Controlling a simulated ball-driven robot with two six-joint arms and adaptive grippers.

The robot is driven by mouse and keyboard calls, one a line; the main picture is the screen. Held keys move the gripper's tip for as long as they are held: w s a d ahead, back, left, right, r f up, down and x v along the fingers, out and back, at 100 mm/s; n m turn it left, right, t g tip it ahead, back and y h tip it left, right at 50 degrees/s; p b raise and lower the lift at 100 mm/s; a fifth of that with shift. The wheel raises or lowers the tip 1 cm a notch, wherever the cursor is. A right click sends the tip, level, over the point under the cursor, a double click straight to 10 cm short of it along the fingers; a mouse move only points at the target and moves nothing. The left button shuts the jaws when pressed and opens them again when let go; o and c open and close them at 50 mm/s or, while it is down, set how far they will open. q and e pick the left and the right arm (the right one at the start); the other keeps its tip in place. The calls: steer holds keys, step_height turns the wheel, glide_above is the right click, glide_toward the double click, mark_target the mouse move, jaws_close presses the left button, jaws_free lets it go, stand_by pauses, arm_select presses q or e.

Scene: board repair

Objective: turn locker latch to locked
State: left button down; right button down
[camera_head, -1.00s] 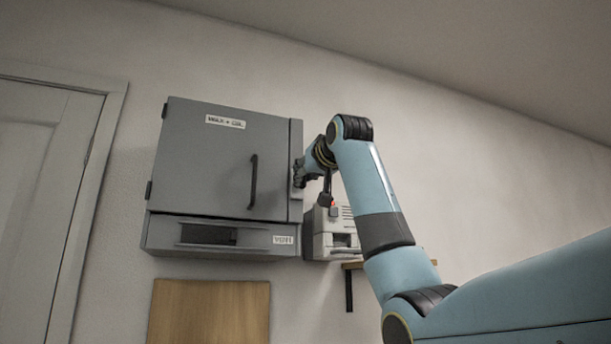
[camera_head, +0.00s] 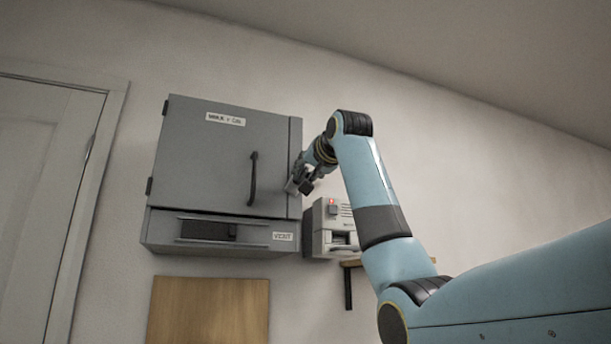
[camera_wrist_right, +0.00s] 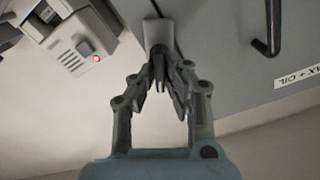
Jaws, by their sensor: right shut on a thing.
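The grey locker (camera_head: 205,150) hangs on the wall with its door closed. A pale latch piece (camera_wrist_right: 160,36) shows at the door's edge in the wrist view, between my fingertips. My right gripper (camera_head: 297,187) is at the right edge of the locker door, to the right of the black door handle (camera_head: 253,180). In the wrist view the right gripper (camera_wrist_right: 160,85) is shut on the latch, and its fingers cover part of it. In the head view the gripper hides the latch, so its angle there cannot be told. My left gripper is not in view.
A vent unit (camera_head: 165,232) sits under the locker door. A white device (camera_head: 322,240) with a red light stands right of it, near a wooden shelf (camera_head: 352,263). A wooden panel (camera_head: 208,310) is below. A door (camera_head: 40,190) is at the left.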

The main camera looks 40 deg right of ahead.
steer(key=shift+d+f+m+b, duration=0.15)
steer(key=shift+m+b, duration=1.1)
steer(key=shift+m, duration=1.9)
steer(key=shift+f+m+b, duration=0.1)
steer(key=shift+m+b, duration=1.15)
steer(key=shift+m, duration=1.9)
steer(key=c, duration=1.4)
jaws_free()
steer(key=shift+w, duration=0.1)
steer(key=v, duration=1.2)
